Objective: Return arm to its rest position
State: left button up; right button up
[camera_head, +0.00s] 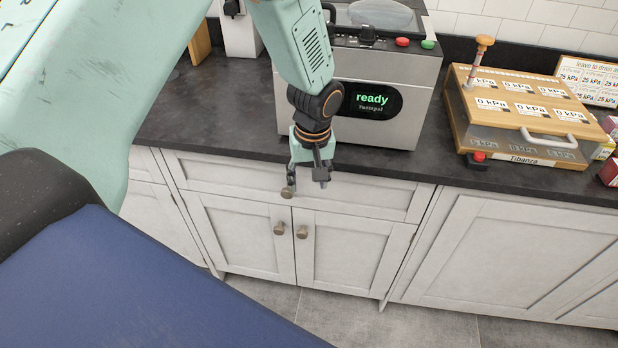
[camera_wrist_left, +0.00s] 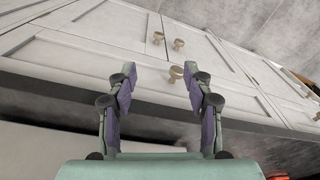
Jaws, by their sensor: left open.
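My left gripper (camera_head: 308,181) hangs from the mint-green arm in the head view, pointing down in front of the cabinet drawer front. It is open with nothing between its fingers. In the left wrist view the gripper (camera_wrist_left: 160,75) shows its two fingers apart, with a drawer knob (camera_wrist_left: 175,73) seen beyond and between them. In the head view the drawer knob (camera_head: 287,193) appears beside the left finger; I cannot tell whether they touch. My right gripper is not in view.
A grey machine (camera_head: 400,100) reading "ready" stands on the dark counter (camera_head: 210,115) behind the arm. A wooden box (camera_head: 520,110) with pressure labels sits to the right. Cabinet doors (camera_head: 350,245) below are shut. Grey floor shows beneath.

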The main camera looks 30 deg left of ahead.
pick_arm(q)
jog(key=s+d+f+m+t+h+b, duration=0.2)
jog(key=s+d+f+m+t+b, duration=0.15)
jog(key=s+f+m, duration=0.5)
jog(key=s+f+g+b, duration=0.2)
jog(key=s+f, duration=0.5)
jog(key=s, duration=0.4)
jog(key=s+f+n+g+b, duration=0.1)
jog(key=s+f+g+b, duration=0.1)
jog(key=s+f+b, duration=0.3)
jog(key=s+f, duration=0.3)
jog(key=s, duration=0.3)
jog(key=shift+s+a+y, duration=0.25)
jog(key=shift+s+y, duration=0.05)
jog(key=shift+y, duration=0.1)
jog(key=shift+f, duration=0.1)
